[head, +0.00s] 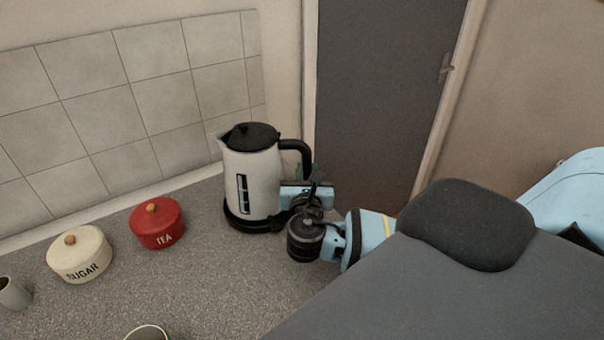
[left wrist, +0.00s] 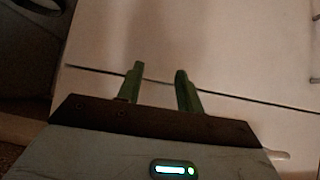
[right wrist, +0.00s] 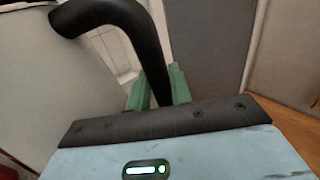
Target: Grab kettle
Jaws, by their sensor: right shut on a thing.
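A white kettle (head: 254,180) with a black lid and a black handle (head: 298,150) stands upright on its black base (head: 246,222) on the counter. My right gripper (head: 308,178) is at the handle side of the kettle. In the right wrist view the green fingers (right wrist: 158,92) are shut on the lower part of the black handle (right wrist: 150,50), and the kettle's pale body (right wrist: 45,85) is on the left. My left gripper (left wrist: 158,82) is open and empty in front of a pale panelled surface. It is not in the head view.
On the grey counter (head: 200,290) stand a red tin (head: 157,226), a cream sugar tin (head: 80,258) and two partly visible cups (head: 12,293). A tiled wall (head: 160,90) is behind. A dark grey door (head: 385,90) is right of the kettle.

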